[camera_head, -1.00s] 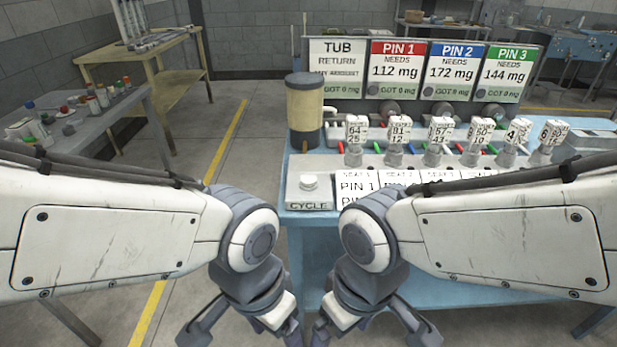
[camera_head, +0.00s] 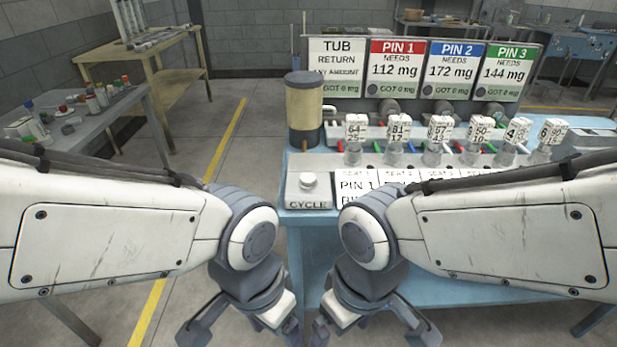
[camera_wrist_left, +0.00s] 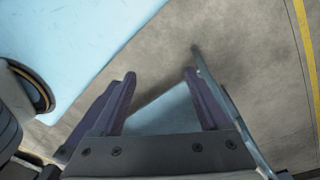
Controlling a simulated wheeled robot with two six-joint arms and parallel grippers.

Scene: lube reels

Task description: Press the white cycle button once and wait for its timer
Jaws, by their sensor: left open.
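The white cycle button (camera_head: 308,181) sits on a pale box marked CYCLE (camera_head: 307,205) at the front left corner of the blue table. Nothing touches it. My left gripper (camera_head: 240,340) hangs low in front of the table, below and left of the button; in the left wrist view its two fingers (camera_wrist_left: 160,82) are apart with nothing between them. My right gripper (camera_head: 372,338) hangs low in front of the table edge, with its fingers spread and no object seen between them. The fingertips of both grippers run to or past the bottom edge of the head view.
A blue table (camera_head: 440,285) carries a tan-and-black canister (camera_head: 305,110) behind the button and several labelled vials in a rack to the right. Signs (camera_head: 395,70) for TUB and PINs stand behind. A side table (camera_head: 120,118) with bottles is at left. The floor between is clear.

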